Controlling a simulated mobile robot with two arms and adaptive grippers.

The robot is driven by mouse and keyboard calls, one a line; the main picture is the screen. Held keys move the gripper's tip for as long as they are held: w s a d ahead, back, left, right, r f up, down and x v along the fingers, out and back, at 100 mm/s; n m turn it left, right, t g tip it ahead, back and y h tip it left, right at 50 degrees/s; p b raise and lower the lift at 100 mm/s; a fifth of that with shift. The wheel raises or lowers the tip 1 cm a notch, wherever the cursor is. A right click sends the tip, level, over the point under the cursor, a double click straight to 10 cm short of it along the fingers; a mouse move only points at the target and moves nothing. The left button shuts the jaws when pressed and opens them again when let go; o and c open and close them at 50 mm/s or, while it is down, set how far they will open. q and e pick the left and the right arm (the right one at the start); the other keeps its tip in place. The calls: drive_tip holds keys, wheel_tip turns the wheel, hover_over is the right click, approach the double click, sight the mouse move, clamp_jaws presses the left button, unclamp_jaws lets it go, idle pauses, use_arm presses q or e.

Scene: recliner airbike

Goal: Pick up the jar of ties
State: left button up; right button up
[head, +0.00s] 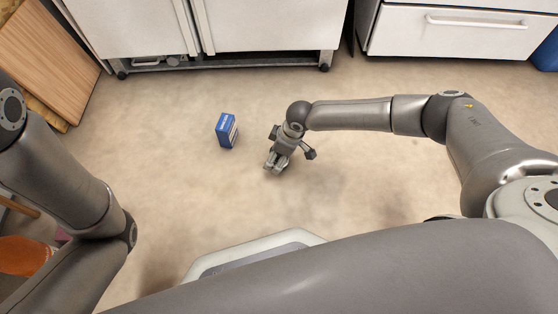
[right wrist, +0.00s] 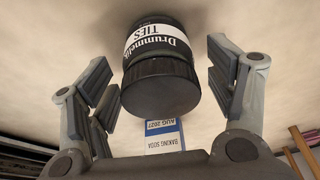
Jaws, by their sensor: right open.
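The jar of ties (right wrist: 160,68) shows in the right wrist view, with a black lid and a white label reading "TIES". My right gripper (right wrist: 160,80) is open, one finger on each side of the jar. Gaps show between the jar and both fingers. In the head view my right gripper (head: 275,158) hangs over the floor, pointing down. I cannot make out the jar there; the gripper seems to hide it. Parts of my left arm show at the left of the head view, but its gripper is out of view.
A blue baking soda box (head: 227,130) stands on the floor just left of my right gripper; it also shows in the right wrist view (right wrist: 165,138). White cabinets (head: 270,28) stand at the back. A wooden board (head: 45,60) leans at the far left.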

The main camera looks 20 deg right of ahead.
drive_tip(key=b+x, duration=0.1)
drive_tip(key=x, duration=0.1)
drive_tip(key=shift+f, duration=0.3)
drive_tip(key=shift+r, duration=0.1)
drive_tip(key=shift+w, duration=0.1)
drive_tip(key=c, duration=1.3)
drive_tip(key=shift+r, duration=0.1)
